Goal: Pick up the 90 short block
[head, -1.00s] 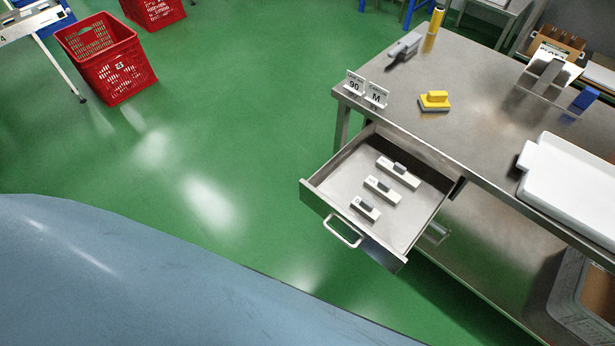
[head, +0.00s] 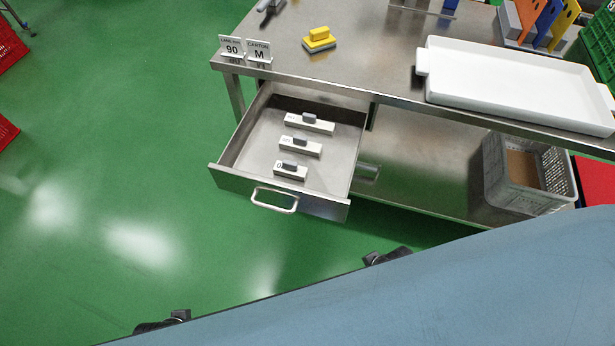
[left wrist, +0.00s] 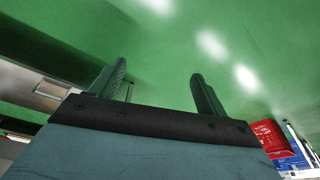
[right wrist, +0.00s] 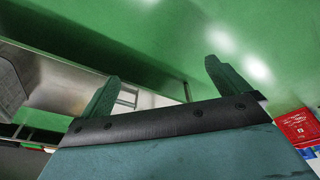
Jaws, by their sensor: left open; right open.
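Three white blocks with grey grips lie in a row in the open drawer (head: 232,182): a far block (head: 320,126), a middle block (head: 310,149) and a near block (head: 283,172). The far one looks longest. Their labels are too small to read surely, so I cannot tell which is the 90 short block. My left gripper (left wrist: 157,75) is open and empty in the left wrist view. My right gripper (right wrist: 162,72) is open and empty in the right wrist view. Both are away from the blocks.
The steel table (head: 375,50) above the drawer carries a "90" sign (head: 231,48), an "M" sign (head: 259,52), a yellow-topped block (head: 319,40) and a white tray (head: 520,85). A grey crate (head: 522,175) stands on the lower shelf.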

